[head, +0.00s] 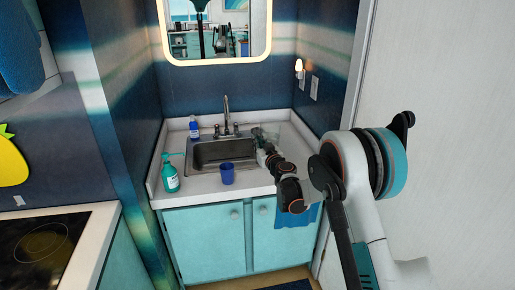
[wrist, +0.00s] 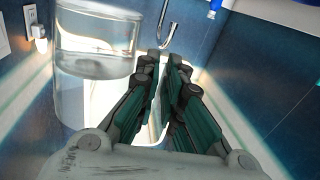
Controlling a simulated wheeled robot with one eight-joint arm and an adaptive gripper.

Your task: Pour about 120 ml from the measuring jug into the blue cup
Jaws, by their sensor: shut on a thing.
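The clear measuring jug (wrist: 95,85) fills the left of the wrist view, beside my fingers. A band across it may be the liquid's surface, but I cannot tell the level. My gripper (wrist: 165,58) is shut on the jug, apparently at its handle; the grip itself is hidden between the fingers. In the head view the jug (head: 271,131) is small and partly hidden by my gripper (head: 262,143), at the right side of the sink. The blue cup (head: 227,174) stands upright on the counter in front of the sink, left of my gripper and apart from it.
The sink (head: 205,154) with its tap (head: 226,105) lies behind the cup. A green soap bottle (head: 169,178) stands at the counter's left, and a blue bottle (head: 194,128) behind the sink. Walls close in the counter's back, left and right.

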